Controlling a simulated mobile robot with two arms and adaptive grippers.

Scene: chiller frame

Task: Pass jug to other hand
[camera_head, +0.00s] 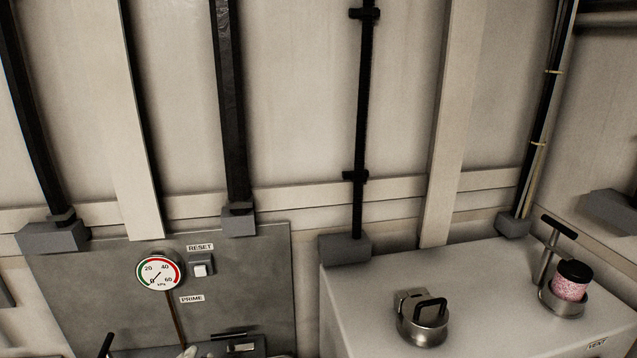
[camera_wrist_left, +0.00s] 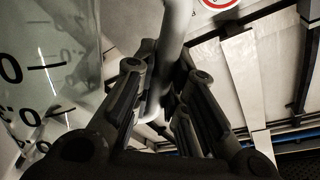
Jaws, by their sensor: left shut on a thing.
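The jug (camera_wrist_left: 60,65) is clear with black scale marks and fills the left side of the left wrist view. Its pale handle (camera_wrist_left: 173,40) runs down between the fingers of my left gripper (camera_wrist_left: 164,82). My left gripper is shut on the handle; the fingers hide part of it. The jug's base and contents are out of view. I cannot make out the jug or my left gripper clearly in the head view. My right gripper is in neither view.
A grey panel (camera_head: 234,290) carries a pressure gauge (camera_head: 160,271) and a reset switch (camera_head: 201,269). To its right, a pale box (camera_head: 385,290) bears a metal cap (camera_head: 424,330) with a black handle and a pink jar with a black lid (camera_head: 571,281). Pipes run up the wall.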

